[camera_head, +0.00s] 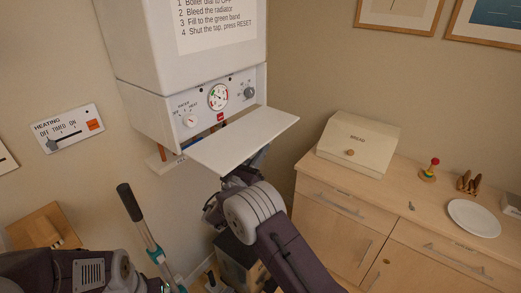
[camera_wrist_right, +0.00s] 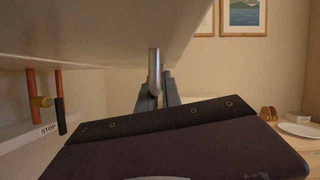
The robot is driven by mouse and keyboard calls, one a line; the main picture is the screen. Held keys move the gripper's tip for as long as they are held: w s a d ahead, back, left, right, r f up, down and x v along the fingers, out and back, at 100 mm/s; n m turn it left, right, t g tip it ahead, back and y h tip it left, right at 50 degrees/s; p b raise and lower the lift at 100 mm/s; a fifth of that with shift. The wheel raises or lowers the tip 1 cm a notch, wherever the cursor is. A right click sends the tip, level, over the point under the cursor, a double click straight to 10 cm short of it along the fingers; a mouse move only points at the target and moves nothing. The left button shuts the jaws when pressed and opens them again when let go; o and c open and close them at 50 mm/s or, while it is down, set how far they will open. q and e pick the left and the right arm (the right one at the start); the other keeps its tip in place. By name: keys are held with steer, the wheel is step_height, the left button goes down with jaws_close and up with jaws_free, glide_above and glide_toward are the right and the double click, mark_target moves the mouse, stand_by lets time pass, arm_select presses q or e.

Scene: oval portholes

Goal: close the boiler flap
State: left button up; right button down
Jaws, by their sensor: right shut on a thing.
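The boiler flap (camera_head: 243,140) is a flat white panel below the boiler's control panel. It stands open, sticking out roughly level towards me. Its pale underside (camera_wrist_right: 100,30) fills the upper left of the right wrist view. My right gripper (camera_head: 258,160) is under the flap, near its right side, and mostly hidden by it in the head view. In the right wrist view my right gripper (camera_wrist_right: 158,95) is shut on a grey metal handle (camera_wrist_right: 154,70) below the flap. My left arm enters at the lower left of the head view; its gripper is not seen.
The white boiler (camera_head: 185,45) hangs on the wall, with dials (camera_head: 218,97) on its front. Copper pipes (camera_wrist_right: 31,95) and a valve are behind the flap. A sideboard (camera_head: 345,200) with a bread box (camera_head: 358,145) stands right. A teal-and-grey pole (camera_head: 143,225) stands left.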

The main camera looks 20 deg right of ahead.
mark_target(253, 135)
step_height(253, 135, up, 10)
steer(key=n+y+p, duration=0.1)
steer(key=n+p, duration=0.2)
steer(key=p, duration=0.1)
steer(key=n+t+y+p, duration=0.1)
steer(key=n+y+p, duration=0.1)
steer(key=p, duration=0.3)
steer(key=n+t+y+p, duration=0.1)
steer(key=n+p, duration=0.4)
steer(key=shift+r+y, duration=0.15)
steer(key=shift+y, duration=0.15)
steer(key=w+a+r+n+g+y+p, duration=0.1)
steer(key=w+a+r+n+y+p, duration=0.2)
steer(key=w+a+r+n+p, duration=0.3)
steer(key=w+r+n+p, duration=0.1)
steer(key=n+p, duration=0.3)
steer(key=p, duration=0.2)
steer(key=shift+w+r+g+p, duration=0.25)
steer(key=shift+r+g+p, duration=0.15)
steer(key=c, duration=1.5)
jaws_free()
steer(key=shift+w, duration=0.1)
